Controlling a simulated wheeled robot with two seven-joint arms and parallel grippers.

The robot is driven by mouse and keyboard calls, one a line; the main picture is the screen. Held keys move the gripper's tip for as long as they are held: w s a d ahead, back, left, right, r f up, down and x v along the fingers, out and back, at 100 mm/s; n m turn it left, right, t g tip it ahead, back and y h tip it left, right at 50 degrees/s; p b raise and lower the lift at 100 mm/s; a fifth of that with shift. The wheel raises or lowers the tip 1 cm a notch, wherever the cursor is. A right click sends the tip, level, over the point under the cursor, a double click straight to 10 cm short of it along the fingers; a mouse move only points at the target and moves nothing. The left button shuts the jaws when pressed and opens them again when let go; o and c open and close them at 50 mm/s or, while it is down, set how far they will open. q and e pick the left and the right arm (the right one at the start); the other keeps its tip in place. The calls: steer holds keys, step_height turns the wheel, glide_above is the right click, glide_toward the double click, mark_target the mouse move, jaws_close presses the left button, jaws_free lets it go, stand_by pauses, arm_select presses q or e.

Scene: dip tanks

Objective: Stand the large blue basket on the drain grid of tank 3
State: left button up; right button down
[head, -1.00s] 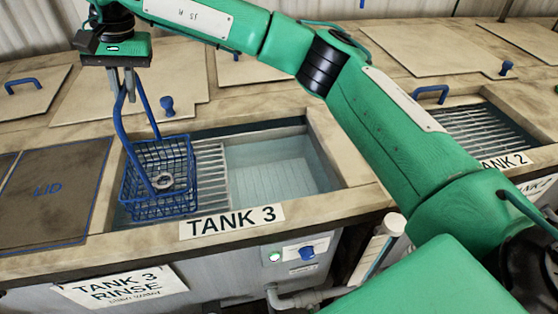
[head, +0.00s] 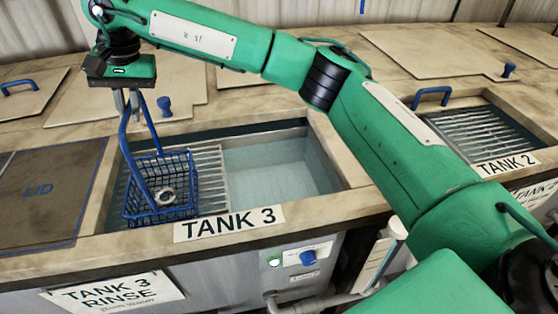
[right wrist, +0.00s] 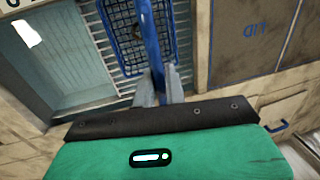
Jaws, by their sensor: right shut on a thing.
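The large blue basket (head: 161,190) is a wire basket with a tall blue handle and a ring-shaped metal part inside. In the head view it is at the left part of tank 3, over the drain grid (head: 208,165). I cannot tell for sure whether its bottom touches the grid. My right gripper (head: 128,108) is above it, shut on the top of the handle. The right wrist view shows the fingers (right wrist: 161,88) on the handle and part of the basket (right wrist: 128,38) beyond. My left gripper is not in view.
Water (head: 270,168) fills the right part of tank 3. A dark lid (head: 40,195) lies left of the opening. The TANK 3 label (head: 229,222) is on the front rim. Tank 2's grid (head: 480,130) is at the right. Knobbed covers (head: 165,105) lie behind.

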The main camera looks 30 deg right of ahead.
steer(key=shift+f+b, duration=0.5)
steer(key=shift+f, duration=0.05)
steer(key=c, duration=1.4)
jaws_free()
steer(key=shift+o, duration=0.2)
step_height(320, 180, up, 14)
steer(key=d+b, duration=0.2)
steer(key=b, duration=0.1)
steer(key=shift+s+d+f, duration=0.2)
steer(key=shift+s+d, duration=0.1)
steer(key=shift+s, duration=0.1)
